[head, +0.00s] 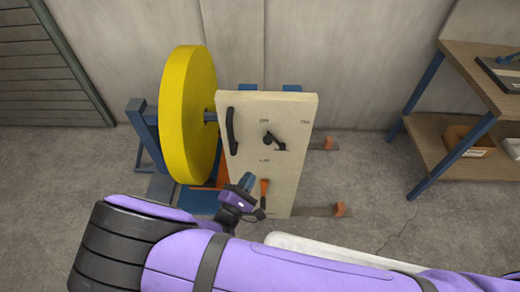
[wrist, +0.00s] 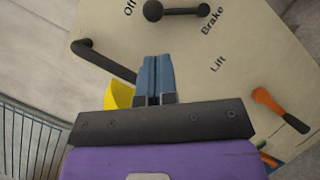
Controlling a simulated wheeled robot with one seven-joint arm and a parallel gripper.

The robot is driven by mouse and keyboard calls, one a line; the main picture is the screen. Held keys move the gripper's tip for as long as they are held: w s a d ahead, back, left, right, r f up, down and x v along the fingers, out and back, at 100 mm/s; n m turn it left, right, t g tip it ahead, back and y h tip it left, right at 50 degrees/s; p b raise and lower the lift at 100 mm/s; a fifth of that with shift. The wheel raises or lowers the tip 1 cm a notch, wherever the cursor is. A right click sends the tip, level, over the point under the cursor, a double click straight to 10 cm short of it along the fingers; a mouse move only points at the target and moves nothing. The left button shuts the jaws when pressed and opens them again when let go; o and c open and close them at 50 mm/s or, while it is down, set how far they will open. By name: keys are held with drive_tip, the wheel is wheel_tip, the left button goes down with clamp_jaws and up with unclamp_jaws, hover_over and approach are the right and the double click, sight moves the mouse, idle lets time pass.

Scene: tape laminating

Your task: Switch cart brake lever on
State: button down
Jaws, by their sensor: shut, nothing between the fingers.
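The cart is a cream upright panel (head: 298,110) beside a large yellow wheel (head: 180,110). A black brake lever (head: 273,141) with knobbed ends sits on the panel. In the wrist view the lever (wrist: 178,11) lies at the top edge, between the labels "Off" and "Brake". My gripper (head: 247,180) is in front of the lower panel, below the lever and apart from it. In the wrist view its blue fingers (wrist: 154,68) are together and empty, pointing toward the lever.
A black curved handle (head: 231,130) is on the panel's left side. A wooden shelf (head: 460,120) stands right.

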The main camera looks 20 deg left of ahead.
drive_tip(key=f+n+y, duration=0.1)
drive_tip(key=s+a+f+y, duration=0.1)
drive_tip(key=s+f+n+t+y, duration=0.1)
drive_tip(key=shift+a+f+n, duration=0.15)
drive_tip(key=shift+a+n, duration=0.1)
drive_tip(key=shift+n, duration=0.05)
drive_tip(key=d+r+x, duration=0.2)
drive_tip(key=x, duration=1)
drive_tip(key=shift+w+r, duration=0.1)
